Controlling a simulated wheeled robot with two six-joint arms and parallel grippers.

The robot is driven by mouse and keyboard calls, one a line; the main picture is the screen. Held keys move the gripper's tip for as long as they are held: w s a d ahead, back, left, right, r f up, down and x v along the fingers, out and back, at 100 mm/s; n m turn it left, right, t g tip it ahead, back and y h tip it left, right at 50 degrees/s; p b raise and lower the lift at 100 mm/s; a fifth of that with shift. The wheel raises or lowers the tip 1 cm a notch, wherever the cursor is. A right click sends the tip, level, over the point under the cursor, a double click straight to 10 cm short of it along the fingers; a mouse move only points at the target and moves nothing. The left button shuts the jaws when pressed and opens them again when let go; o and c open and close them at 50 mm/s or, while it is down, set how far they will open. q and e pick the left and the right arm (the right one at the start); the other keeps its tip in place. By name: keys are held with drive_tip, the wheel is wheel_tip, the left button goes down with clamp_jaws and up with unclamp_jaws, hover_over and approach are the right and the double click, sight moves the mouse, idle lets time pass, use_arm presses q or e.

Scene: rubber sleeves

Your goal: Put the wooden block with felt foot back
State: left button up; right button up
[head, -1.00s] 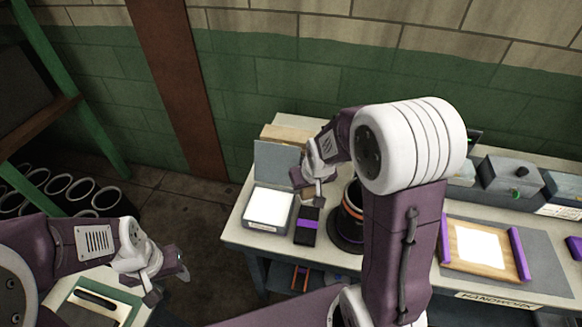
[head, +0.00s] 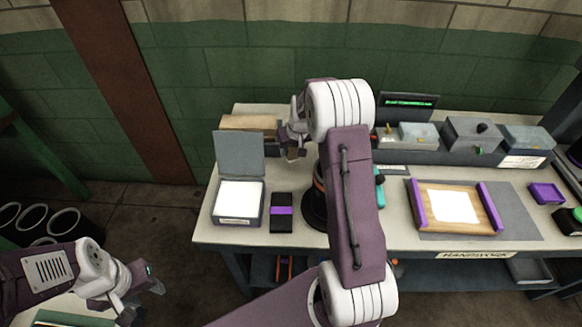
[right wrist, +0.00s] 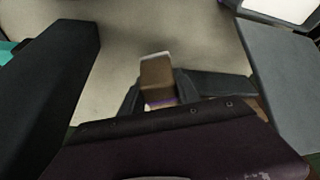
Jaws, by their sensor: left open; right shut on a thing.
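The wooden block (right wrist: 157,78) shows in the right wrist view as a small brown block with a pale edge at its top end. My right gripper (right wrist: 158,97) is shut on it, its dark fingers at either side. In the head view my right gripper (head: 292,152) is over the back left of the workbench, near the open grey-lidded box; the block cannot be made out clearly there. My left gripper (head: 150,280) is open and empty, left of the workbench and apart from it.
The open box (head: 238,222) holds a white pad. Right of it are a black case (head: 281,224) with a purple band and a dark round stand (head: 314,212). A wooden-topped box (head: 248,122) stands behind. A framed board (head: 427,212) lies on a grey mat (head: 517,222) to the right.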

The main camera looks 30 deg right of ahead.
sight(294, 154)
drive_tip(key=x, duration=0.3)
drive_tip(key=shift+s+a+f, duration=0.1)
drive_tip(key=shift+s+f, duration=0.1)
drive_tip(key=shift+s, duration=0.1)
drive_tip(key=f, duration=0.3)
drive_tip(key=shift+s, duration=0.25)
drive_tip(key=shift+w+f+b, duration=0.15)
drive_tip(key=shift+f+b, duration=0.15)
drive_tip(key=shift+f, duration=0.15)
drive_tip(key=o, duration=1.2)
drive_tip(key=shift+r, duration=0.5)
drive_tip(key=v, duration=1.1)
drive_tip(key=shift+r+p, duration=0.2)
drive_tip(key=shift+p, duration=0.2)
drive_tip(key=s+a+f+g, duration=0.1)
drive_tip(key=s+a, duration=0.6)
drive_tip(key=s, duration=0.3)
drive_tip(key=s+a+f+n+g+y, duration=0.1)
drive_tip(key=s+a+f+g, duration=0.1)
drive_tip(key=s+a, duration=0.5)
drive_tip(key=s, duration=0.3)
drive_tip(key=shift+s+a+n, duration=0.3)
drive_tip(key=shift+s+a, duration=0.05)
drive_tip(key=shift+s, duration=0.05)
